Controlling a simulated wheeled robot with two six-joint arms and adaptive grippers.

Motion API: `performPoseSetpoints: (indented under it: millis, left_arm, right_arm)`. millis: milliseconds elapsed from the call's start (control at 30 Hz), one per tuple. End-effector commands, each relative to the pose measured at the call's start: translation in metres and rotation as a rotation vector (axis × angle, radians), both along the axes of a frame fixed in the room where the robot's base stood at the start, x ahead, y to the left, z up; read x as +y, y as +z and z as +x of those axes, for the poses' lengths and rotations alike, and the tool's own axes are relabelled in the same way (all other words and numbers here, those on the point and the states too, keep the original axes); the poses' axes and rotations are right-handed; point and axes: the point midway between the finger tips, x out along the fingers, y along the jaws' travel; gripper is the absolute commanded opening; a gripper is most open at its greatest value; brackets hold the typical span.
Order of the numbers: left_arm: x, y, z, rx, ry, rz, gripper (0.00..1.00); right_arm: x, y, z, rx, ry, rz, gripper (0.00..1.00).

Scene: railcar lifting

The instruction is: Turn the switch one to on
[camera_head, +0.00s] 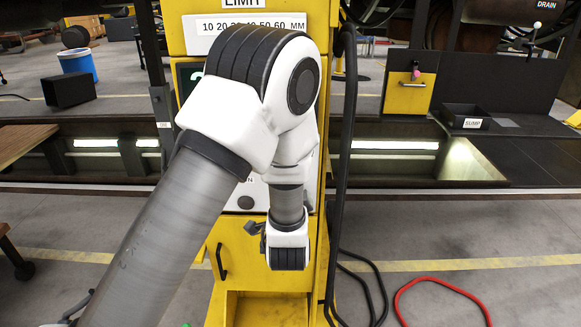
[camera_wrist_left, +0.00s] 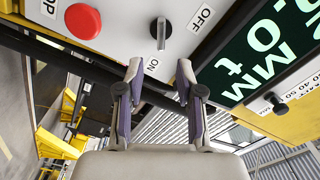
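The switch (camera_wrist_left: 161,35) is a small grey lever on a round base on a pale panel in the left wrist view. An ON label (camera_wrist_left: 153,66) and an OFF label (camera_wrist_left: 201,18) sit beside it; I cannot tell which it points to. My left gripper (camera_wrist_left: 160,76) is open and empty, its two fingers spread a short way from the panel with the switch beyond the gap, apart from it. In the head view my left arm covers much of the yellow cabinet (camera_head: 222,270), and the switch cannot be made out. My right gripper is not in view.
A red button (camera_wrist_left: 83,21) lies left of the switch, and a green-lettered display (camera_wrist_left: 255,60) lies to its right. In the head view, black cables (camera_head: 345,150) run down the cabinet's right side. A red hose (camera_head: 440,281) lies on open floor.

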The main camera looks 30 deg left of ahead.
Motion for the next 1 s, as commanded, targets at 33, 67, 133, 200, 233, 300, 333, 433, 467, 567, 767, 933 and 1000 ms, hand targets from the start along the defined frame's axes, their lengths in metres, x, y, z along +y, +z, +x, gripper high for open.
performPoseSetpoints:
  millis: [33, 67, 133, 200, 233, 300, 333, 433, 467, 567, 767, 933, 1000]
  left_arm:
    - [-0.009, 0.000, -0.011, 0.004, -0.006, 0.007, 0.36]
    - [-0.012, 0.000, -0.017, 0.003, -0.004, 0.006, 0.36]
    - [-0.020, 0.000, -0.029, 0.005, -0.005, 0.006, 0.36]
    - [-0.024, 0.000, -0.037, 0.003, -0.004, 0.004, 0.36]
    - [-0.026, 0.000, -0.039, 0.002, -0.003, 0.004, 0.36]
    - [-0.027, 0.000, -0.043, 0.000, -0.002, 0.002, 0.36]
    - [-0.027, 0.000, -0.044, 0.000, -0.002, 0.001, 0.36]
    - [-0.027, 0.000, -0.044, -0.001, 0.000, 0.001, 0.36]
    - [-0.027, 0.000, -0.044, -0.001, 0.000, 0.000, 0.36]
    - [-0.027, 0.000, -0.044, 0.000, -0.001, 0.000, 0.36]
    - [-0.027, 0.000, -0.044, 0.000, -0.001, 0.001, 0.36]
    - [-0.024, -0.042, -0.050, 0.065, 0.009, -0.008, 0.36]
    - [-0.017, -0.087, -0.060, 0.140, 0.026, -0.025, 0.36]
  right_arm:
    - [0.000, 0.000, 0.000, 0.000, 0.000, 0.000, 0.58]
    - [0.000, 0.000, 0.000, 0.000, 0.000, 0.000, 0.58]
    - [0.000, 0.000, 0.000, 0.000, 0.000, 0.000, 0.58]
    - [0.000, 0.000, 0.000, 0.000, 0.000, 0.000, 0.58]
    - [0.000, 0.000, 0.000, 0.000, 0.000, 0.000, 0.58]
    - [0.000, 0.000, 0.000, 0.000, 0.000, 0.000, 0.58]
    - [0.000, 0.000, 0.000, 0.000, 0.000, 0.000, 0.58]
    - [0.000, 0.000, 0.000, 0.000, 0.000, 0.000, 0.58]
    - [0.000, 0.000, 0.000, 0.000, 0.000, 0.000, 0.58]
    - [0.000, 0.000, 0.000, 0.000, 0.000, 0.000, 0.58]
    - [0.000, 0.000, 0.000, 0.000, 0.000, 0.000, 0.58]
    - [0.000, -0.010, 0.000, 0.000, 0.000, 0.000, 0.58]
    - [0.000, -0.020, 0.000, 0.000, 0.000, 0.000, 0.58]
